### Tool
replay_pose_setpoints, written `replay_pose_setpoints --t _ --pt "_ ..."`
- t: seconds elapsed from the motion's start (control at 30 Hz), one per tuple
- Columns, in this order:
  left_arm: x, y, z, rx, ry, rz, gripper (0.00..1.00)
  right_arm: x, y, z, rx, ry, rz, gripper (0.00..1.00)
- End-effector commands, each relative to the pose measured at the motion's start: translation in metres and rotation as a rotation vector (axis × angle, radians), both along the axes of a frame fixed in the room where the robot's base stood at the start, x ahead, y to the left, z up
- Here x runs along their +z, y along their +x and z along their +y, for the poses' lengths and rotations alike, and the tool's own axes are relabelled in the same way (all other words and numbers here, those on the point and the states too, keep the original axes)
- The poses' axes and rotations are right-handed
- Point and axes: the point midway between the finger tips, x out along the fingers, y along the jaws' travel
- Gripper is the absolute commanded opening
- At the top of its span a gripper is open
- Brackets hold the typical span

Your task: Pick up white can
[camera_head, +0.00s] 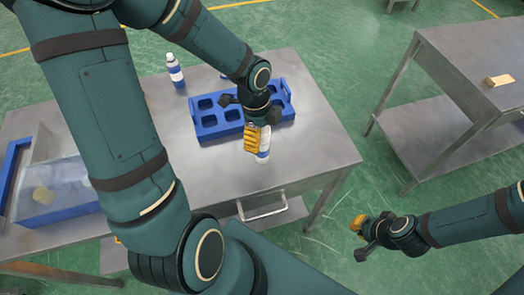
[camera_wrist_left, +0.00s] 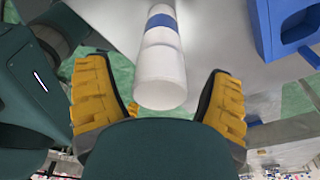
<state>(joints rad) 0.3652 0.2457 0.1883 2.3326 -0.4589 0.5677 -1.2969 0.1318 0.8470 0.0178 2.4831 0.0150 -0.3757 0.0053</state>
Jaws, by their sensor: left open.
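A white can (camera_head: 263,156) with a blue band stands on the steel table, partly hidden by my left gripper (camera_head: 257,139) in the head view. In the left wrist view the can (camera_wrist_left: 162,75) lies between the two yellow fingers of my left gripper (camera_wrist_left: 160,105), with gaps on both sides. The left gripper is open, and no contact with the can shows.
A blue rack (camera_head: 210,130) with several square holes sits just behind the can on the steel table (camera_head: 180,160). A clear-walled blue bin (camera_head: 60,212) is at the left. Another table (camera_head: 460,50) stands at the right with a small wooden block (camera_head: 499,80). Floor lies between the tables.

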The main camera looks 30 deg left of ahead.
Motion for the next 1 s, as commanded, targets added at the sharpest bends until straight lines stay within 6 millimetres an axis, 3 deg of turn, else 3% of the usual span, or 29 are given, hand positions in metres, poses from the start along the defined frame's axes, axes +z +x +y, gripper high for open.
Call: replay_pose_setpoints --t 0.1,0.37,0.6,1.0 --pt "-0.011 -0.0002 -0.0016 0.0 0.0 0.002 0.82 -0.0041 0.0002 0.0001 0.0 -0.001 0.0 0.0" --pt "-0.0115 0.0 -0.0015 0.001 0.0 0.0 0.82 -0.0035 0.0003 0.0002 0.0 -0.001 -0.001 0.0" --pt "-0.0115 0.0 -0.0015 0.001 0.0 0.0 0.02 -0.0035 0.0003 0.0003 0.001 -0.001 0.0 0.0" --pt "-0.0089 0.0001 -0.0016 0.0 0.0 0.0 0.01 -0.0025 0.0003 0.0002 0.001 0.0 0.0 0.0"
